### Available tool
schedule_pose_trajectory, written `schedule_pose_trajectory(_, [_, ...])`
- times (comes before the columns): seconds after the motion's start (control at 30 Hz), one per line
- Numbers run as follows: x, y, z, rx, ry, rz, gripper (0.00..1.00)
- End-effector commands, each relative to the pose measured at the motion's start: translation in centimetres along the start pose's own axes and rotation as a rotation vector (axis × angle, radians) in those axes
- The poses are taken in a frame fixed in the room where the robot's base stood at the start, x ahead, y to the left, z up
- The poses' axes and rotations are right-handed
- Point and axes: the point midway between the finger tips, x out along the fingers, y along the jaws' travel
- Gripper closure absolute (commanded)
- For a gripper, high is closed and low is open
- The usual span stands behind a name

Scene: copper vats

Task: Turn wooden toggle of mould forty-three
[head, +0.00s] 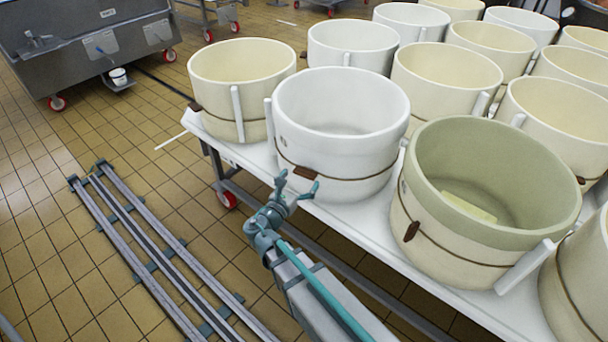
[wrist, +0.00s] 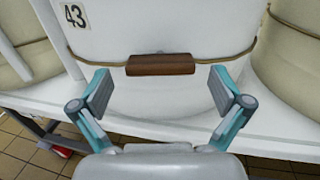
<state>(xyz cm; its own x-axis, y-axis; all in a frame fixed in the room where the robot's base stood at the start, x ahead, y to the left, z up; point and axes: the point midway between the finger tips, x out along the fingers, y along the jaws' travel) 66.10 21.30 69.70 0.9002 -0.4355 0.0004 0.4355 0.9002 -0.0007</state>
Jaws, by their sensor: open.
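Mould forty-three is the white round mould (head: 345,110) on the front of the white table in the head view. In the wrist view its wall (wrist: 150,27) fills the top middle, and its number label (wrist: 74,16) reads 43. A brown wooden toggle (wrist: 161,64) lies level on the cord round the mould; it also shows in the head view (head: 305,172). My gripper (wrist: 164,90) is open and empty. Its two fingers are spread left and right of the toggle, a little below it in the wrist view, and do not appear to touch it.
A cream mould (head: 240,85) stands to the left and a greenish mould (head: 485,190) to the right, close by. More moulds fill the table behind. The white table edge (head: 350,218) runs under my gripper. Floor rails (head: 150,260) lie at the left.

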Motion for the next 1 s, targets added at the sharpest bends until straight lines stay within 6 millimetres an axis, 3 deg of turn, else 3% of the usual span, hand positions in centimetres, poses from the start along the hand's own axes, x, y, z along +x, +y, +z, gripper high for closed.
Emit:
schedule_pose_trajectory(0.2, [2.2,0.0,0.0,0.001,0.000,-0.001,0.00])
schedule_pose_trajectory(0.57, [2.6,0.0,0.0,0.001,0.000,0.000,0.00])
schedule_pose_trajectory(0.9, [2.5,0.0,0.0,0.001,0.000,0.000,0.57])
schedule_pose_trajectory(1.0, [2.5,0.0,0.0,0.002,0.000,0.000,0.57])
